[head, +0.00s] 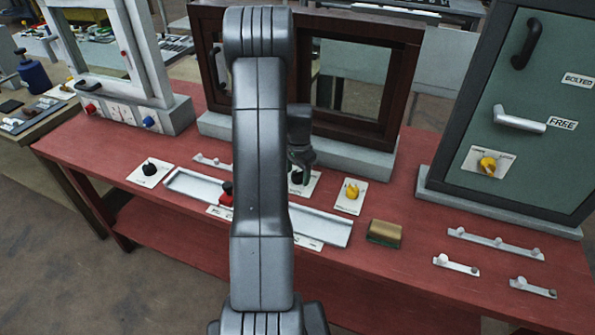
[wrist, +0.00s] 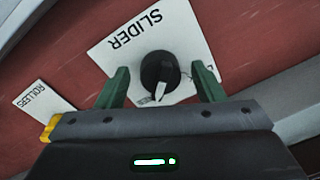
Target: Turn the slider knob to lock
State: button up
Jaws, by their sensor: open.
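The slider knob (wrist: 160,72) is a round black knob with a white pointer mark, on a white plate (wrist: 118,50) lettered SLIDER. In the wrist view its pointer aims down toward my gripper body. Part of the plate's lettering is hidden or cut off, so the lock mark is unreadable. My gripper (wrist: 160,68) is open, with one green finger on each side of the knob and visible gaps between fingers and knob. In the head view my gripper (head: 301,157) is over the slider plate (head: 312,184), and the knob there is mostly hidden behind it.
A yellow knob (head: 351,191) is on a plate just right, and a black knob (head: 150,168) is farther left. A metal rail (head: 325,226) with a red-topped piece (head: 226,191) runs in front. A brown-framed window (head: 395,85) stands behind. A green door panel (head: 520,90) stands right.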

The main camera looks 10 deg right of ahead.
jog(key=shift+f, duration=0.1)
jog(key=c, duration=1)
jog(key=shift+n+b, duration=0.35)
jog(key=shift+n, duration=0.05)
jog(key=n+b, duration=0.2)
jog(key=shift+d+f+n, duration=0.1)
jog(key=shift+n, duration=0.3)
jog(key=n+b, duration=0.2)
jog(key=n, duration=0.3)
jog(key=shift+d+n, duration=0.1)
jog(key=shift+n, duration=0.2)
jog(key=n+b, duration=0.2)
jog(key=n, duration=0.2)
jog(key=shift+g, duration=0.3)
jog(key=n, duration=0.4)
jog(key=shift+d+n+b, duration=0.1)
jog(key=shift+n+b, duration=0.2)
jog(key=shift+b, duration=0.05)
jog(key=shift+r, duration=0.2)
